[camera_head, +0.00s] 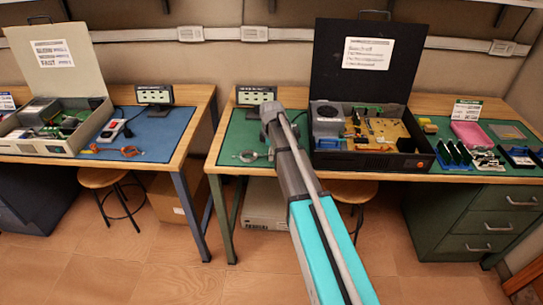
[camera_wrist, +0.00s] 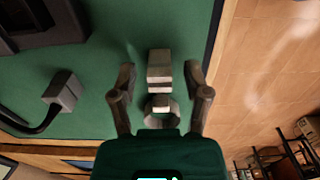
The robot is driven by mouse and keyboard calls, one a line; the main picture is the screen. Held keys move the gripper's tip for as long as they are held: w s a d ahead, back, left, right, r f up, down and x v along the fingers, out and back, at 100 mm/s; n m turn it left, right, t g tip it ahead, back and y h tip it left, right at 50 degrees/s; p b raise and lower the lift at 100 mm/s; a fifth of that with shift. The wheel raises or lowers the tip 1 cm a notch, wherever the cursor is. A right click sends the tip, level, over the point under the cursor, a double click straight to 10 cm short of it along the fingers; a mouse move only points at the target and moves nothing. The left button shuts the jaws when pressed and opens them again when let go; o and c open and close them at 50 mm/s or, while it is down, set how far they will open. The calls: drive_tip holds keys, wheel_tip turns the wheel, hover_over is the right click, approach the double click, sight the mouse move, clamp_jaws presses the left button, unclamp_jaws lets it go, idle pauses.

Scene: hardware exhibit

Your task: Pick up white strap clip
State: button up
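A pale grey-white strap clip (camera_head: 248,156) lies on the green mat of the right-hand bench, just left of my arm. In the wrist view a pale block with a ring below it, apparently the same clip (camera_wrist: 160,72), sits between my fingers. My gripper (camera_wrist: 159,73) is open, with one finger on each side of the clip and a visible gap to each. I cannot tell how high the fingertips are above the mat. In the head view my arm hides the fingertips.
An open black case (camera_head: 371,160) with parts inside stands right of my arm. A small display (camera_head: 256,95) stands behind; its cable shows in the wrist view. The bench's front edge is close. An orange clip (camera_head: 130,151) lies on the left bench's blue mat (camera_head: 165,140).

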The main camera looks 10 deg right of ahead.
drive_tip(key=c, duration=0.6)
drive_tip(key=shift+r, duration=0.2)
wheel_tip(320, 180, up, 3)
drive_tip(key=p, duration=0.3)
drive_tip(key=shift+f, duration=0.1)
drive_tip(key=s+r+p, duration=0.9)
drive_tip(key=s+p, duration=0.1)
drive_tip(key=s, duration=0.4)
drive_tip(key=shift+r, duration=0.4)
drive_tip(key=shift+a, duration=0.15)
